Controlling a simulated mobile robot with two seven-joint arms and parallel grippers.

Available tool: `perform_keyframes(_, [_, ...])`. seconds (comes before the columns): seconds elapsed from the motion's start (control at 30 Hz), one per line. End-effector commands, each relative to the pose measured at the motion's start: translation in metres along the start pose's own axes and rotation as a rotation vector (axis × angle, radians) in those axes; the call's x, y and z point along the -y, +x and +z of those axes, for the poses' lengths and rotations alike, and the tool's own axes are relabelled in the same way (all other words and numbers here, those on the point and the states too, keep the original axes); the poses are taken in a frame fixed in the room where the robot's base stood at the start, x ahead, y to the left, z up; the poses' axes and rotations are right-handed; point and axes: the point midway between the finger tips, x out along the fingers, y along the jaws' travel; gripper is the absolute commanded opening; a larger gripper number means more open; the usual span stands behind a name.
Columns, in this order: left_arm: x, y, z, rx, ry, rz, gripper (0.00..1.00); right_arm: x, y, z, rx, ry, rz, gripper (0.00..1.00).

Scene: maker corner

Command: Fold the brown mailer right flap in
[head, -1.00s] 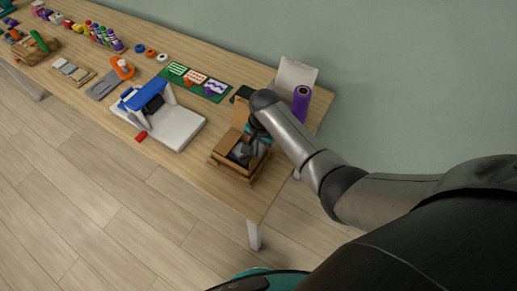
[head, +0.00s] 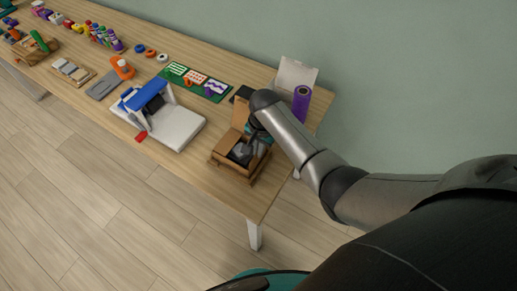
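The brown mailer (head: 228,152) is an open box near the right end of the table, with flaps standing up around it. Dark and grey contents show inside it. My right gripper (head: 250,143) is at the mailer's right side, over its opening. My own wrist and arm hide its fingers and most of the mailer's right flap, so I cannot tell whether it touches the flap. My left gripper is not in view.
A purple roll (head: 301,104) and a white sheet or box (head: 295,75) stand behind my arm. A white and blue machine (head: 178,127) stands left of the mailer. A green mat (head: 215,92) lies behind. The table front (head: 215,183) is clear.

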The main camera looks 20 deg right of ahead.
Motion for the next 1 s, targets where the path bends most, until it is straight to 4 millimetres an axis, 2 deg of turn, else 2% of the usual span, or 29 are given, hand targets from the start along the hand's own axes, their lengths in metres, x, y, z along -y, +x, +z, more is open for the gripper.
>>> perform_keyframes(0.67, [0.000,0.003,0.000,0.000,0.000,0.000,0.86,0.004,0.000,0.000,0.001,0.000,0.061,0.00])
perform_keyframes(1.0, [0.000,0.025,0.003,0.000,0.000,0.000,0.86,0.013,0.004,0.000,-0.001,-0.001,0.247,0.00])
